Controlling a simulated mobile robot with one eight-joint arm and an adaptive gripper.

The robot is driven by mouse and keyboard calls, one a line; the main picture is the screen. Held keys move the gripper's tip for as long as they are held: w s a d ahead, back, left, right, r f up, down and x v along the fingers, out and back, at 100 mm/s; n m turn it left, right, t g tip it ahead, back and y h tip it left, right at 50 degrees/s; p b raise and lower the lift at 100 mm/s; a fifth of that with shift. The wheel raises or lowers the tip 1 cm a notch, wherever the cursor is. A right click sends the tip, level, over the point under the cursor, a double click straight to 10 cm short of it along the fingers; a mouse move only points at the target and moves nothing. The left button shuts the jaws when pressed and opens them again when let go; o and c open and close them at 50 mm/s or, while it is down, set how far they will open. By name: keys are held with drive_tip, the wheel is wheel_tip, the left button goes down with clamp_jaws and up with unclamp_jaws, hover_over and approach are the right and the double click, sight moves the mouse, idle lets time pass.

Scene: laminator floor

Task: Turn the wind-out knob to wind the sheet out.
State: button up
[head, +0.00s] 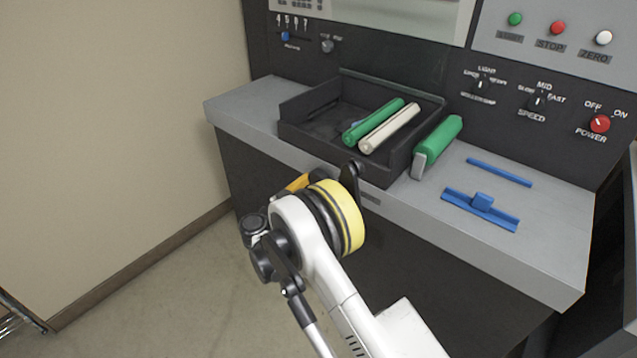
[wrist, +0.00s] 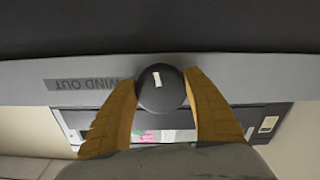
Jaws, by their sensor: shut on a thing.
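The wind-out knob (wrist: 160,97) is round and black with a short white mark near its top in the wrist view. It sits on the grey front edge beside an upside-down "WIND OUT" label (wrist: 83,85). My gripper (wrist: 161,88) has its two yellow-brown fingers on either side of the knob and is shut on it. In the head view, my gripper (head: 300,183) is at the front edge of the machine, mostly hidden behind my wrist. No sheet can be identified with certainty.
A black tray (head: 300,107) on the grey ledge (head: 238,107) holds green and cream rollers (head: 389,128). Blue parts (head: 481,208) lie to the right. Buttons and a red power knob (head: 600,123) are on the panel behind.

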drive_tip(key=shift+m, duration=0.6)
drive_tip(key=o, duration=1.2)
drive_tip(key=shift+w, duration=0.1)
drive_tip(key=shift+a, duration=0.1)
drive_tip(key=v, duration=1.2)
